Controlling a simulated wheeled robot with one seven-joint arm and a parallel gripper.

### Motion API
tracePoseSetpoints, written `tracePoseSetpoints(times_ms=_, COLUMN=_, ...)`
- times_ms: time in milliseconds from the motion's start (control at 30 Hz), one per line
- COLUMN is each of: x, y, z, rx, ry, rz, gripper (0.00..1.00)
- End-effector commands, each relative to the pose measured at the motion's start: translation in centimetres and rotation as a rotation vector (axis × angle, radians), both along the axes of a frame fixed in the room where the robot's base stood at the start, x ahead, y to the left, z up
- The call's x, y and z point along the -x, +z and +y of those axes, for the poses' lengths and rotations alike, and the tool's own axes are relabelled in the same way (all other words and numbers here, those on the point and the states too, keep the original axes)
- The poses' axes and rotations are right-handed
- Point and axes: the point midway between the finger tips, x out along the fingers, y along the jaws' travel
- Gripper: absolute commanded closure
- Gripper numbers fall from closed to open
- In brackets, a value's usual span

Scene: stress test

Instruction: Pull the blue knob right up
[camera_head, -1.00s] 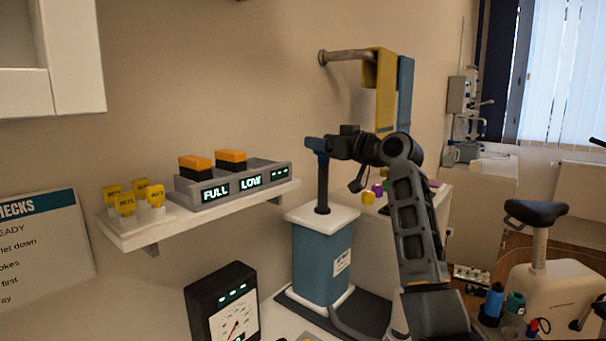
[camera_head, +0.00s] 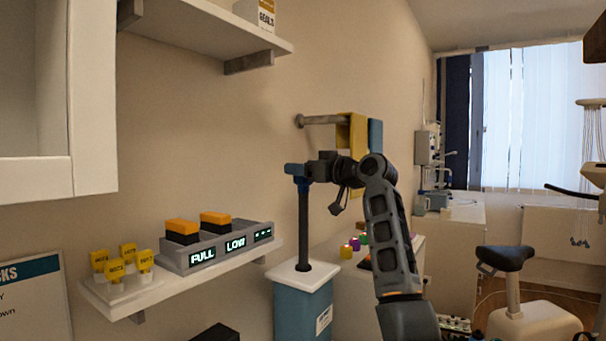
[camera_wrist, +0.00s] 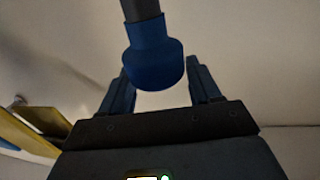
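The blue knob (camera_head: 296,169) tops a dark upright rod (camera_head: 303,225). The rod stands well out of the white lid of a blue box (camera_head: 302,311). My gripper (camera_head: 305,171) is at the knob, reaching in from the right with the arm level at the wrist. In the wrist view the knob (camera_wrist: 154,62) sits between my two blue fingers (camera_wrist: 160,88), with its rounded end toward the palm. The gripper appears shut on the knob, which has risen with it; the contact faces are partly hidden.
A yellow bracket (camera_head: 352,137) on a wall bar is behind the gripper. A higher shelf (camera_head: 205,30) is at upper left.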

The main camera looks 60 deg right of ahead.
Motion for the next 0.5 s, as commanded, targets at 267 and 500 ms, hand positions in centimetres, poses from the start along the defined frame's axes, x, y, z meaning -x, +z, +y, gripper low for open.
tracePoseSetpoints(times_ms=267, x=-0.03, y=-0.28, z=-0.02, rx=-0.002, ry=0.0, rz=0.006, gripper=0.22)
tracePoseSetpoints(times_ms=500, x=0.79, y=-0.5, z=0.03, rx=-0.002, ry=-0.001, rz=0.006, gripper=0.22)
